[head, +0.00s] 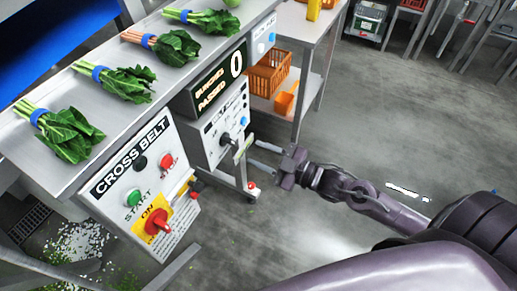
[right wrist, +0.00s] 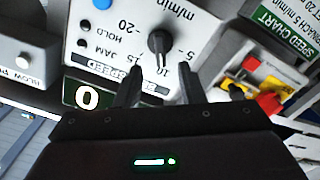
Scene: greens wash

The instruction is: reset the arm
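My right gripper (head: 253,153) reaches in from the right in the head view, its two fingers pointing left at the belt speed panel (head: 212,128). In the right wrist view its fingers (right wrist: 158,82) are apart with nothing between them. The black speed knob (right wrist: 158,42) shows just beyond the fingertips, on the white panel face; it also shows in the head view (head: 225,138). The knob looks clear of the fingers. My left gripper is not in view.
Bunches of greens (head: 68,134) lie on the steel belt (head: 58,92). The cross belt panel (head: 143,188) has start and stop buttons and a red switch (head: 157,221). An orange crate (head: 268,73) sits on a shelf behind. The grey floor at right is mostly clear.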

